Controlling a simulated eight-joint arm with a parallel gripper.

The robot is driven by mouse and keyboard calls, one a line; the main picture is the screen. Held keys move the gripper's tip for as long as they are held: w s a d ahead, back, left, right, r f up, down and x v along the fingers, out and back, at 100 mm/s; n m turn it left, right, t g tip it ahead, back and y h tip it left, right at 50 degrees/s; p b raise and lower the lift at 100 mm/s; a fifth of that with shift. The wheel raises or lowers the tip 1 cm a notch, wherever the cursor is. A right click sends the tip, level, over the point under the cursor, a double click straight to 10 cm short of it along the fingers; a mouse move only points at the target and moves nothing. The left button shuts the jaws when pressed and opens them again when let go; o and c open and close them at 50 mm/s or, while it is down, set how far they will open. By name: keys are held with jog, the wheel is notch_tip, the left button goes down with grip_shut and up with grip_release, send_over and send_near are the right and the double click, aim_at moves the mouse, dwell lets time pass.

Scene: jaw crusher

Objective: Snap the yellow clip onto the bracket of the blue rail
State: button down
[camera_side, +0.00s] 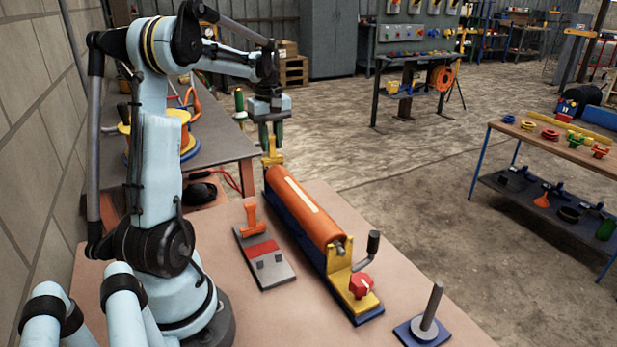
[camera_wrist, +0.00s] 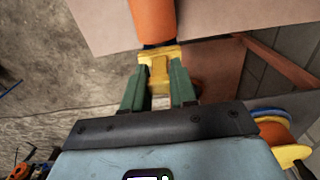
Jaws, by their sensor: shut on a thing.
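The blue rail (camera_side: 309,247) lies on the bench under a long orange cylinder (camera_side: 303,205), with a yellow bracket (camera_side: 341,287) at its near end. At its far end a yellow piece (camera_side: 272,158) rises, partly hidden by my gripper (camera_side: 270,143). In the wrist view the green fingers of my gripper (camera_wrist: 157,72) stand on both sides of a yellow part, which I take as the yellow clip (camera_wrist: 159,76). The gripper is shut on it, right at the orange cylinder's end. I cannot tell where clip and far bracket divide, or whether the clip is seated.
Left of the rail lies a grey plate (camera_side: 266,270) with an orange handle (camera_side: 252,219). A crank (camera_side: 372,244) and red knob (camera_side: 361,285) stick out at the rail's near end. A grey post on a blue base (camera_side: 423,331) stands front right. A spool (camera_side: 181,131) sits on the back table.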

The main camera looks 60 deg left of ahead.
jog(key=shift+f, duration=0.4)
jog(key=c, duration=0.8)
grip_release()
notch_tip(320, 180, up, 12)
jog(key=shift+r, duration=0.1)
jog(key=shift+c, duration=1.3)
notch_tip(320, 180, down, 2)
jog(key=shift+f+n, duration=0.15)
jog(key=shift+n, duration=0.65)
grip_shut()
jog(key=shift+f, duration=2.8)
